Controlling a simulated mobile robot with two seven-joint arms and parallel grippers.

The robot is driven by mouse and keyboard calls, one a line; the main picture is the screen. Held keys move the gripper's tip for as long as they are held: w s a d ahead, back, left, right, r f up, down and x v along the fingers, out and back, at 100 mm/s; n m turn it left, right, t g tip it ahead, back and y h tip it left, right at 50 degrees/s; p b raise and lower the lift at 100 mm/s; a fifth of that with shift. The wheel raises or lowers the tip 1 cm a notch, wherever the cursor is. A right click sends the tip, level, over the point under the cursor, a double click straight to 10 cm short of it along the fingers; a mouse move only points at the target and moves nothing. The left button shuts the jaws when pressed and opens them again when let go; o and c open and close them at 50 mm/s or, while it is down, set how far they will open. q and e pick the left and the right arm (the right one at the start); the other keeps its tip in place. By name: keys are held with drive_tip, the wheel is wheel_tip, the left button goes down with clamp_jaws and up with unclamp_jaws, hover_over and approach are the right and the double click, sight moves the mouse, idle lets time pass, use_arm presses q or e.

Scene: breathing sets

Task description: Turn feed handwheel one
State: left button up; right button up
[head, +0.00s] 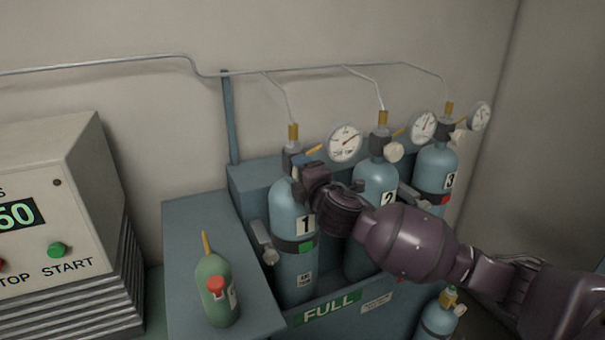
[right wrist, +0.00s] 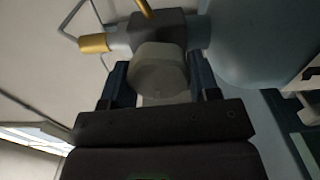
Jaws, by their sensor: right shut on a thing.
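Blue cylinder one (head: 285,208) stands at the left of a row of three in the rack, with a dark valve on top. My right gripper (head: 308,177) reaches in from the right to its valve and hides its handwheel in the head view. In the right wrist view, the pale grey feed handwheel one (right wrist: 158,72) sits between the two fingers of my right gripper (right wrist: 160,88), which is shut on it. A gold fitting (right wrist: 96,43) and the dark valve body (right wrist: 157,25) show behind the handwheel. My left gripper is not in view.
Cylinders two (head: 372,180) and three (head: 434,165) stand close by on the right, with pressure gauges (head: 345,143) above. A control box (head: 50,200) is at left. A small cylinder (head: 437,318) stands lower right.

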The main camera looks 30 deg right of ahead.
idle(0.4)
drive_tip(key=o, duration=0.9)
drive_tip(key=s, duration=0.3)
drive_tip(key=s+b, duration=0.1)
drive_tip(key=s, duration=0.7)
drive_tip(key=shift+a+b, duration=0.3)
drive_tip(key=shift+b, duration=0.05)
drive_tip(key=shift+w, duration=0.1)
